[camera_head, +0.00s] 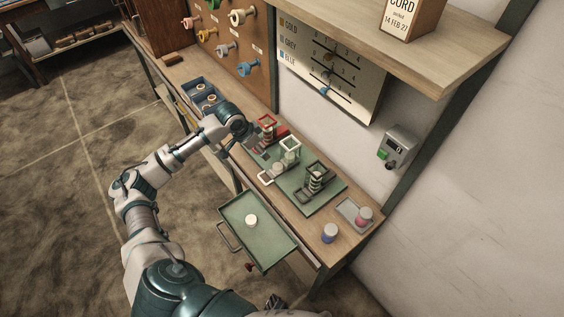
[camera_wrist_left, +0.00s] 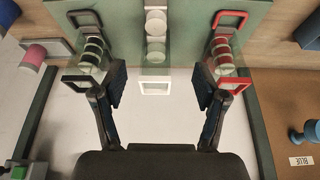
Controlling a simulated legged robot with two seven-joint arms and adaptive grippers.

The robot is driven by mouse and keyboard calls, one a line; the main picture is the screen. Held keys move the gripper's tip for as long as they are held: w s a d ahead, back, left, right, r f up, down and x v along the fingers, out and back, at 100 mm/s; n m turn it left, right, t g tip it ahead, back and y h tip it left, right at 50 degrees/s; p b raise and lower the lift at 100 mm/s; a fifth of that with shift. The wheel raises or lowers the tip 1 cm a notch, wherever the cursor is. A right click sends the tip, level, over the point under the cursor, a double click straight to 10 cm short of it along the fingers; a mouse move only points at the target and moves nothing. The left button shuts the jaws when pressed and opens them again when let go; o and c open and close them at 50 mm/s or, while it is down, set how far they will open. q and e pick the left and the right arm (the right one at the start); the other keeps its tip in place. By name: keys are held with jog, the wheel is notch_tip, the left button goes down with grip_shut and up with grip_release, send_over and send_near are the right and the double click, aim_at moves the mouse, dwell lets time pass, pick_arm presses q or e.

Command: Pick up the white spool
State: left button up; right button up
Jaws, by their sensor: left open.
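A small white round piece, which looks like the white spool (camera_head: 251,220), sits on the green tray-like drawer (camera_head: 268,243) at the bench front. My left gripper (camera_head: 243,133) is above the bench, near the red-framed holder (camera_head: 266,121) and well away from that piece. In the left wrist view my left gripper (camera_wrist_left: 160,82) is open, with nothing between its fingers. Beyond the fingers are a white-framed holder (camera_wrist_left: 155,88) and pale round discs (camera_wrist_left: 155,25).
A green mat (camera_head: 305,198) carries the red, white and black (camera_head: 315,178) holders. A blue-banded spool (camera_head: 330,232) and a pink spool (camera_head: 364,215) stand at the bench's right end. A blue bin (camera_head: 200,92) is farther left. A shelf (camera_head: 440,60) overhangs the back.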

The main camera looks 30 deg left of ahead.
pick_arm(q)
send_near(277, 166)
jog(key=x, duration=0.4)
jog(key=shift+s+a+f, duration=0.1)
jog(key=shift+s+a, duration=0.05)
jog(key=shift+s, duration=0.1)
jog(key=shift+w+f, duration=0.1)
jog(key=shift+f, duration=0.1)
jog(key=x, duration=0.5)
jog(key=shift+w+d+r, duration=0.15)
jog(key=shift+d, duration=0.15)
pick_arm(e)
jog(key=shift+s+d+f, duration=0.1)
jog(key=shift+s+f, duration=0.05)
jog(key=shift+s, duration=0.45)
jog(key=shift+s+d+f, duration=0.1)
jog(key=shift+s+f, duration=0.05)
jog(key=shift+s, duration=0.45)
pick_arm(q)
jog(key=c, duration=0.9)
pick_arm(e)
jog(key=shift+a, duration=0.1)
